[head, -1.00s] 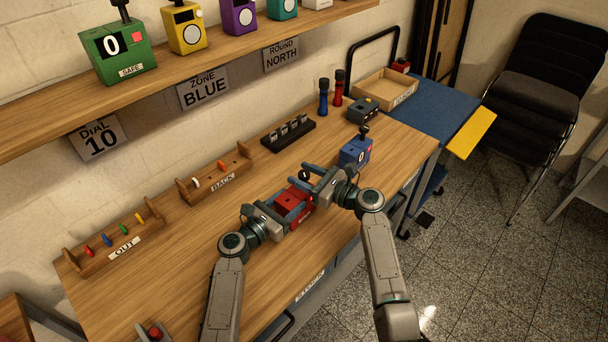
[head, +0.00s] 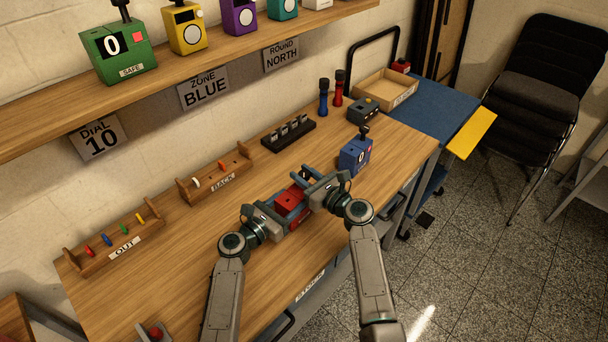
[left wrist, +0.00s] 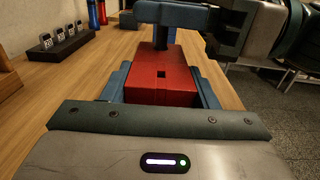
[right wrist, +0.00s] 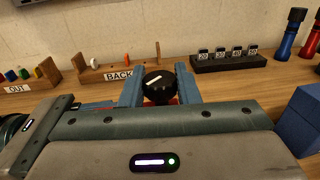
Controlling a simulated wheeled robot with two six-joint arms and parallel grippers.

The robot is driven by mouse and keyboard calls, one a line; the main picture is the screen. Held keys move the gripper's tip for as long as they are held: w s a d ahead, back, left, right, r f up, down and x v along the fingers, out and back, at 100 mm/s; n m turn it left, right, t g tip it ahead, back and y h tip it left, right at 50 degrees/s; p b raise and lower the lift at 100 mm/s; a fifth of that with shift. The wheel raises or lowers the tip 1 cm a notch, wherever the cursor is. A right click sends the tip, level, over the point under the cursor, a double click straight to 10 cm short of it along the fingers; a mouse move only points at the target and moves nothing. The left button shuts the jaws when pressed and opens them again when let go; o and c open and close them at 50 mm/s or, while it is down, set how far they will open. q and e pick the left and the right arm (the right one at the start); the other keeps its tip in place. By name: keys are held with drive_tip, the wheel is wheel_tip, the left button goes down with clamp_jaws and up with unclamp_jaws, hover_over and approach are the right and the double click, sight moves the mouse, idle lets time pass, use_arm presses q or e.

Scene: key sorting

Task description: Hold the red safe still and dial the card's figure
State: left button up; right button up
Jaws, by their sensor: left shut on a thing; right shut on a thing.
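The red safe (head: 289,199) lies on the wooden bench. My left gripper (head: 293,209) is shut on its body, with one blue finger along each side in the left wrist view (left wrist: 145,90). My right gripper (head: 303,180) is shut on the safe's round black dial (right wrist: 158,88), which has a pale pointer mark slanting up to the right in the right wrist view. The dial's figure cannot be read.
A blue safe (head: 355,156) stands close right of my right gripper. Behind are a black tag stand (head: 288,134), a BACK rack (head: 218,184) and an OUT rack (head: 115,244). A dark box (head: 363,110) is farther right. The bench's left front is mostly clear.

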idle(0.3)
drive_tip(key=o, duration=1)
drive_tip(key=shift+c, duration=0.2)
drive_tip(key=shift+d, duration=0.1)
drive_tip(key=v, duration=1.2)
use_arm(q)
drive_tip(key=o, duration=1.1)
drive_tip(key=shift+o, duration=0.2)
